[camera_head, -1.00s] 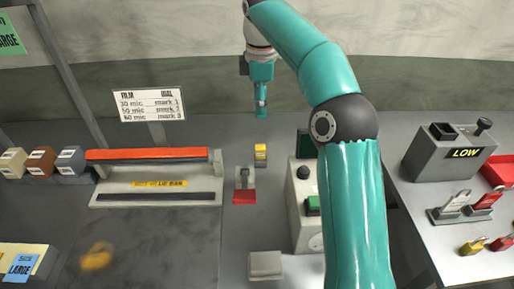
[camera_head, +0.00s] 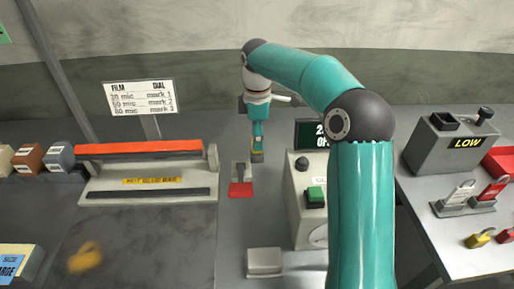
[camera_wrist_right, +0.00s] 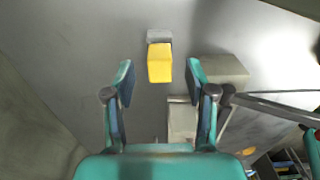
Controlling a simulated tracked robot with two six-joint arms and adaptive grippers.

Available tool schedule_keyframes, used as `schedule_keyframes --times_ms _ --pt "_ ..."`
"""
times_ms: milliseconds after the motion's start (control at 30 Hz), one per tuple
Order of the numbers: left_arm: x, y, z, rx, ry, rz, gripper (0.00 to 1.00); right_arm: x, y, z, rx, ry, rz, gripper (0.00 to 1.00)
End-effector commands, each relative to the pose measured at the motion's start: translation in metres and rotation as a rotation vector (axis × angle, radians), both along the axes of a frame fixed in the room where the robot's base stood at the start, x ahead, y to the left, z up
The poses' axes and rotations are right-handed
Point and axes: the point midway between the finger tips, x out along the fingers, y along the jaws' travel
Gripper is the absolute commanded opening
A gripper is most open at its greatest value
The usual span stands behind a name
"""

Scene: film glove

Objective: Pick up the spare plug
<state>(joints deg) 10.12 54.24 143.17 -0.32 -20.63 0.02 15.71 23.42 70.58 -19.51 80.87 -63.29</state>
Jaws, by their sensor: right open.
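A small block, yellow with a grey end, looks like the spare plug (camera_wrist_right: 160,65) and sits on the grey worktop. It shows in the right wrist view just beyond my fingers, centred between them. My right gripper (camera_wrist_right: 160,76) is open, with a finger on each side of the plug's line and nothing held. My left gripper is in no view.
A grey holder with a red front (camera_head: 241,181) stands close in front of the plug. A control box with a green button (camera_head: 314,196) is to the right. The sealing bar unit (camera_head: 145,185) is left. A pale block (camera_head: 264,262) lies nearer.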

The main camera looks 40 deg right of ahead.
Motion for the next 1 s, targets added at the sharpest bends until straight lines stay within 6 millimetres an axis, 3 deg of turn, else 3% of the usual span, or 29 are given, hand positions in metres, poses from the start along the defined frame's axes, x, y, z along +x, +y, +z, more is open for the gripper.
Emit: schedule_keyframes --times_ms 200,500,833,1000 --pt "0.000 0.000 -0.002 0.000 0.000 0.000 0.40 0.000 0.000 -0.030 0.000 0.004 -0.001 0.56" --pt "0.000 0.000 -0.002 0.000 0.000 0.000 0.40 0.000 0.000 -0.036 0.000 0.000 -0.001 0.56" --pt "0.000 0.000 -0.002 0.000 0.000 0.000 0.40 0.000 0.000 -0.035 0.000 0.000 -0.001 0.02" --pt "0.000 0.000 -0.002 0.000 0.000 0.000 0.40 0.000 0.001 -0.035 0.000 0.000 -0.001 0.00"
